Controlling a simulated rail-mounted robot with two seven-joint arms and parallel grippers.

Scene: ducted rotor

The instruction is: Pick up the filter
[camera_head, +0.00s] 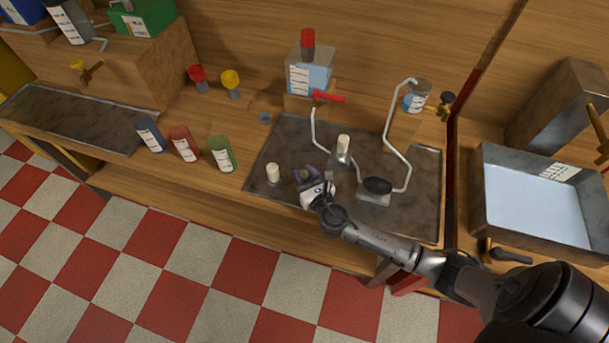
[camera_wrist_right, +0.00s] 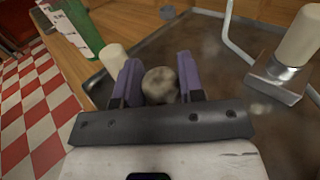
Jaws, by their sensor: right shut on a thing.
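My right gripper (camera_head: 306,176) is low over the dark metal tray (camera_head: 270,150). In the right wrist view, its purple fingers (camera_wrist_right: 160,82) are shut on a round, mottled grey-beige piece (camera_wrist_right: 160,86), which looks like a dirty filter seen end-on. I cannot tell whether it touches the tray. A clean cream cylinder (camera_head: 272,173), like another filter, stands left of the gripper; it also shows in the wrist view (camera_wrist_right: 113,57). Another cream cylinder (camera_head: 343,142) stands upright on a metal base behind and right of the gripper. My left gripper is not in view.
Bent pipes (camera_head: 395,150) rise on the tray's right side, near a dark oval part (camera_head: 377,186). Blue, red and green bottles (camera_head: 221,154) stand left of the tray. A clear tank with a red cap (camera_head: 308,70) is behind. A water-filled basin (camera_head: 535,205) lies right.

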